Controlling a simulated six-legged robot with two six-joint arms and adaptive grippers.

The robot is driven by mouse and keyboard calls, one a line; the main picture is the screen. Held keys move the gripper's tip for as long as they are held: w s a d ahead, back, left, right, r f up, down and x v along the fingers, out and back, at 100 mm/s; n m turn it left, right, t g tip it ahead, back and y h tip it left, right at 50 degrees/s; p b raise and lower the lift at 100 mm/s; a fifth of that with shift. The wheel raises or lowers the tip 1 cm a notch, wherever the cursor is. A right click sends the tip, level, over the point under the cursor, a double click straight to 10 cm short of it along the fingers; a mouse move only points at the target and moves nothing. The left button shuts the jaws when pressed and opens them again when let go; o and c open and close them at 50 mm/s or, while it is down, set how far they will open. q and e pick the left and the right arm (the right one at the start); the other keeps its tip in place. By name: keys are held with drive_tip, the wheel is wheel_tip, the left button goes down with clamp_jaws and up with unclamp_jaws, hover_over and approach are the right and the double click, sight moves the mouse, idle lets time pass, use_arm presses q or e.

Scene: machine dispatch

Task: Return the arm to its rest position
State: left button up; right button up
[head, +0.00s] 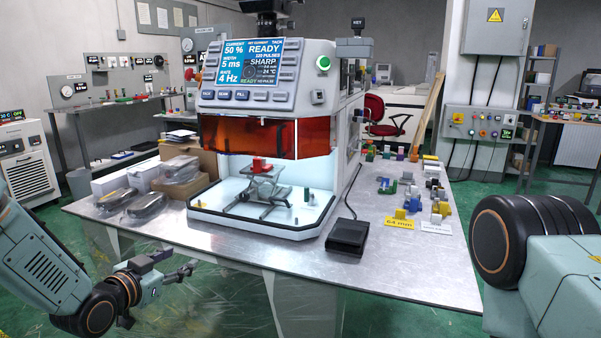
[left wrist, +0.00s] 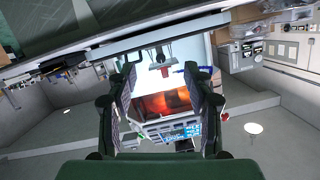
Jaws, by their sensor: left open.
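My left arm (head: 50,270) comes in from the left, bent low in front of the table's left front edge. My left gripper (head: 178,270) is short of the table edge, apart from the machine and empty. In the left wrist view the gripper (left wrist: 160,78) shows its two fingers spread wide with nothing between them. That view is upside down, with the machine (left wrist: 165,115) seen beyond the fingers. My right arm (head: 545,265) shows only as a link and joint at the right edge; its gripper is out of view.
The machine (head: 265,130) has a raised orange shield over a lit chamber with a red part (head: 260,164) on a stand. Boxes and bagged parts lie left on the table (head: 400,265). A black pedal (head: 349,236) and several small coloured parts are right. Green floor is open in front.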

use_arm(q)
drive_tip(key=s+d+f+n+g+y, duration=0.25)
drive_tip(key=s+f+g, duration=0.25)
drive_tip(key=s+f, duration=0.75)
drive_tip(key=s+d+f+n+g+y, duration=0.1)
drive_tip(key=s+f+n+g, duration=0.35)
drive_tip(key=s+f, duration=0.75)
drive_tip(key=s+g, duration=0.5)
drive_tip(key=s, duration=1.4)
drive_tip(key=shift+s+d+f+m+y, duration=0.25)
drive_tip(key=shift+f+m+y, duration=0.05)
drive_tip(key=shift+f+y, duration=0.05)
